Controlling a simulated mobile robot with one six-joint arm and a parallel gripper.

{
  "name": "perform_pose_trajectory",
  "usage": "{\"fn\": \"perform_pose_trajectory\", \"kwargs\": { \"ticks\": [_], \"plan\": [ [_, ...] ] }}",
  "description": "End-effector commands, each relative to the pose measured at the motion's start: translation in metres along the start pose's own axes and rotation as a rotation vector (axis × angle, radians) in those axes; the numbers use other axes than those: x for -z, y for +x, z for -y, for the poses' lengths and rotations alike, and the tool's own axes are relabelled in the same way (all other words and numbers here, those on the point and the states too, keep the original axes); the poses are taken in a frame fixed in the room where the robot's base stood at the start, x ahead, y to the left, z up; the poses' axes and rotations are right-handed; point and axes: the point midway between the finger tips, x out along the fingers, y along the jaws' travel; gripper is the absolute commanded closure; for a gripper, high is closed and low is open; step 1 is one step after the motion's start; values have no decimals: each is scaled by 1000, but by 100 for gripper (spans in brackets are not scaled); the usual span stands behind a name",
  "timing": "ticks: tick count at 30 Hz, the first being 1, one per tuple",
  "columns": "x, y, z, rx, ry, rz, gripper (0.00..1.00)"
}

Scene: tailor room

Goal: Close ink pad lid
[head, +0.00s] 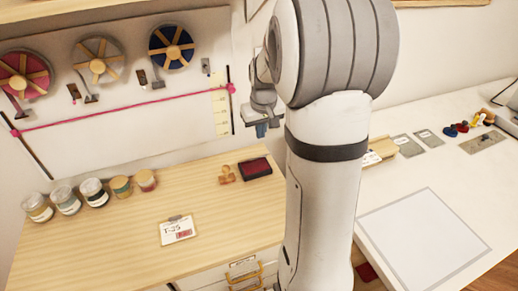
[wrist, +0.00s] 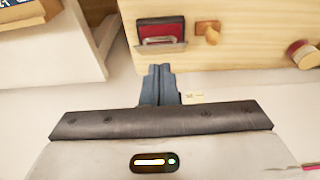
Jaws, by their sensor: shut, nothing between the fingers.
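The ink pad (head: 255,168) is a small dark case with a red pad, lying near the back of the wooden cabinet top. It also shows in the wrist view (wrist: 160,29), with a greyish flap, seemingly its raised lid (wrist: 160,46), along the edge nearest my fingers. The lid's exact angle is hard to tell. My gripper (head: 262,131) is above and behind the ink pad, near the wall. In the wrist view its blue fingers (wrist: 160,71) are together, empty, and point toward the flap, apparently without touching it.
A wooden stamp (head: 227,174) stands close beside the ink pad. Several jars (head: 93,192) line the back left, and a T-25 card (head: 177,230) lies near the front. Bare wood lies between them. A white table (head: 450,170) is at the right.

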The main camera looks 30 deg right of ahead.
Motion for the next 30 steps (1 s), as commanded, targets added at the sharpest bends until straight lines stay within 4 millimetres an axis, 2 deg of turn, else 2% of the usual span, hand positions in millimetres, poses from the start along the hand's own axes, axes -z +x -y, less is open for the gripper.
{"fn": "perform_pose_trajectory", "kwargs": {
  "ticks": [9,15,21,30],
  "plan": [
    [-2,67,1,3,0,7,100],
    [0,92,0,2,1,3,100],
    [0,104,0,2,1,1,100],
    [0,104,0,1,1,0,100]
  ]
}}
